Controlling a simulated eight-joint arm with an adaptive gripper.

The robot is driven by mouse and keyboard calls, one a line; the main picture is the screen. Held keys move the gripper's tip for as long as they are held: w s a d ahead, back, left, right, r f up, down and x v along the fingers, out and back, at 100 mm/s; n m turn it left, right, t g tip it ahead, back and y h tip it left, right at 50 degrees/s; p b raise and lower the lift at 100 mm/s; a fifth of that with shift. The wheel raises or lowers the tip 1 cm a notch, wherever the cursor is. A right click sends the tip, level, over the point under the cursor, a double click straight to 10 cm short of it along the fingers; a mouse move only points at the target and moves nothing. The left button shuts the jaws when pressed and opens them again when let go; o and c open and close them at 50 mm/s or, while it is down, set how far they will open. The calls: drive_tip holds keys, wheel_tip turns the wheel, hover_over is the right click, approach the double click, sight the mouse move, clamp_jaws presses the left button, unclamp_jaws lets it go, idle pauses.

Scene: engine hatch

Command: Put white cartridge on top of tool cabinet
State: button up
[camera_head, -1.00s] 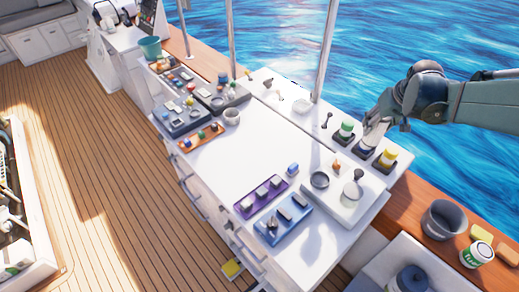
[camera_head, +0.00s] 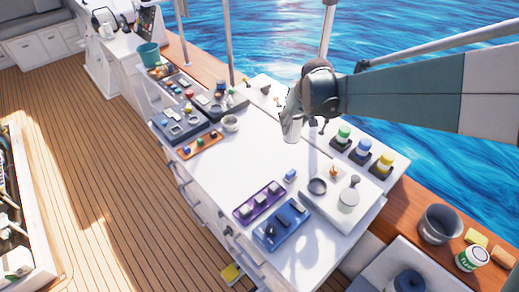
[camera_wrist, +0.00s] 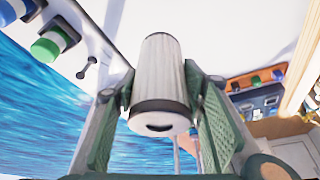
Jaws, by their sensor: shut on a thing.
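The white cartridge (camera_wrist: 162,78) is a pale ribbed cylinder with dark end bands, seen large in the wrist view. My gripper (camera_wrist: 160,100) is shut on it, with a green ribbed finger pad on each side. In the head view my gripper (camera_head: 294,118) hangs above the back edge of the tool cabinet, and the cartridge is hard to tell apart from it. The tool cabinet (camera_head: 243,158) has a white top, bare in the middle, with drawer handles along its left side. The cartridge appears to be above this top, not resting on it; its exact height is unclear.
The cabinet top's middle is free.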

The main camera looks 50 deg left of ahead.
drive_tip(key=s+a+n, duration=0.1)
drive_tip(key=s+a, duration=0.6)
drive_tip(key=s, duration=0.1)
drive_tip(key=shift+w+d+f+p, duration=0.1)
drive_tip(key=shift+d+f, duration=0.05)
drive_tip(key=shift+f, duration=0.7)
drive_tip(key=shift+w+d+f+p, duration=0.1)
drive_tip(key=shift+f, duration=0.75)
drive_tip(key=shift+w+d+f+p, duration=0.1)
drive_tip(key=shift+d+f, duration=0.05)
drive_tip(key=shift+f, duration=0.7)
wheel_tip(320, 180, down, 6)
drive_tip(key=shift+f, duration=0.15)
drive_tip(key=shift+f, duration=1.85)
drive_tip(key=shift+f, duration=0.15)
